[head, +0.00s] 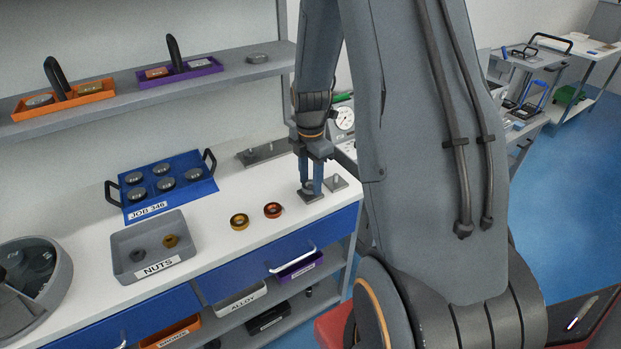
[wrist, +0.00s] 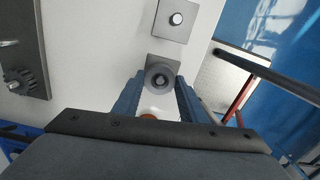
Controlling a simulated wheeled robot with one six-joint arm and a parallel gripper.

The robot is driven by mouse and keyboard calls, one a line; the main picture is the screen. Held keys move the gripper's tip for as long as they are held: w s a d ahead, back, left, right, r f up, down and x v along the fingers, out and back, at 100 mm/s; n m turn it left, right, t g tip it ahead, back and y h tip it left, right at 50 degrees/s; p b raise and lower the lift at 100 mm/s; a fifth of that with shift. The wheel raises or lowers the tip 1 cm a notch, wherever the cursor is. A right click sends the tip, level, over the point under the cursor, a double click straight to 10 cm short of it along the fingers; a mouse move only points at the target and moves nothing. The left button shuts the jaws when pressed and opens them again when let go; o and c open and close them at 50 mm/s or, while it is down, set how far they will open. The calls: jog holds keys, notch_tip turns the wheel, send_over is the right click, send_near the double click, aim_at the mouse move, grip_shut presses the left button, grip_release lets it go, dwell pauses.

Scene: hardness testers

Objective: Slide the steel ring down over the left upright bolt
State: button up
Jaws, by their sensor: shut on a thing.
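My gripper (head: 311,187) points straight down over the left base plate (head: 310,196) on the white bench. In the wrist view its two blue fingers (wrist: 160,86) are shut on the grey steel ring (wrist: 151,82). The ring lies over the plate (wrist: 153,59), and the left bolt's round tip (wrist: 160,79) shows inside its hole. How far down the bolt the ring sits cannot be told. In the head view the fingers hide the ring and the left bolt. A second plate with a bare upright bolt (wrist: 176,19) stands beside it, also in the head view (head: 336,181).
A brass ring (head: 239,221) and a copper ring (head: 272,210) lie on the bench to the left. Further left are the grey NUTS bin (head: 128,278) and the blue JOB tray (head: 203,188). A dial gauge (head: 344,118) stands behind my gripper.

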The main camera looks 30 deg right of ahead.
jog(key=shift+f, duration=0.55)
dwell(0.4)
jog(key=o, duration=1.3)
jog(key=shift+r, duration=0.15)
jog(key=shift+r+b, duration=0.8)
jog(key=shift+r, duration=3)
jog(key=s+a+r+m, duration=0.1)
jog(key=s+a+m, duration=0.4)
jog(key=m, duration=0.1)
jog(key=s+a+m, duration=0.5)
jog(key=m, duration=0.2)
jog(key=s+a+r+m+t, duration=0.1)
jog(key=s+a+m, duration=0.4)
jog(key=m, duration=0.1)
jog(key=shift+s+r+m, duration=0.1)
jog(key=shift+r+m, duration=0.2)
